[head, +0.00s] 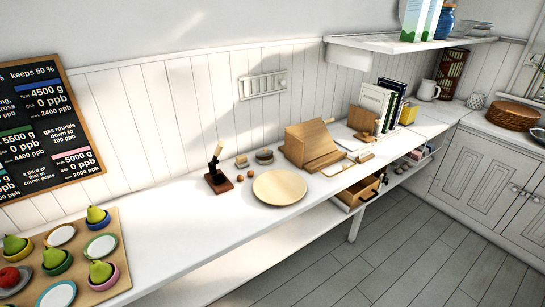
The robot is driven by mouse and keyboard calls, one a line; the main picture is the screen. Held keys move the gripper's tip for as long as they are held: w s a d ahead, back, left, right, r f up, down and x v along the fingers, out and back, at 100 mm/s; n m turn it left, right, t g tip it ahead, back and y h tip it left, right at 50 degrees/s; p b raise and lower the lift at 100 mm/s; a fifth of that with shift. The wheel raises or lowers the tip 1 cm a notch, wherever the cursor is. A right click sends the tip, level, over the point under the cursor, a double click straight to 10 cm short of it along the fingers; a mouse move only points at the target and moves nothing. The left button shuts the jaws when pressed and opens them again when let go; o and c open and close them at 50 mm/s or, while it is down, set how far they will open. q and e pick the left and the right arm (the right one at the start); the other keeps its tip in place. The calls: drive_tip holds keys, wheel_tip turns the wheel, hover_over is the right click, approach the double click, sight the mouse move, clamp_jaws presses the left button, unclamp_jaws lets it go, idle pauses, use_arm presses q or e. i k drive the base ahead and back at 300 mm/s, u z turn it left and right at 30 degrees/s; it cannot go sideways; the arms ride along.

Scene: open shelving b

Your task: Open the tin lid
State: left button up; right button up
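A small round tin-like container (264,156) stands on the white counter, near the wall and left of a wooden box. It is small in the picture, and I cannot tell for sure that it is the tin. A light upper part seems to cover it, but I cannot make out whether a lid is shut. A small tan block-like item (242,160) stands just left of it. Neither of my grippers shows in the head view.
A round wooden plate (280,188) lies in front. A dark upright tool on a brown base (219,183) stands left, with small brown balls (240,178) nearby. A slant-fronted wooden box (308,141) stands right. Bare counter (165,225) lies between the tool and the pear board (122,262).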

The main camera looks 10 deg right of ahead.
sight(265, 152)
drive_tip(key=u, duration=0.55)
drive_tip(key=k, duration=0.1)
drive_tip(key=z, duration=1.4)
drive_tip(key=i, duration=0.8)
drive_tip(key=u, duration=0.3)
drive_tip(key=i, duration=0.8)
drive_tip(key=u, duration=0.7)
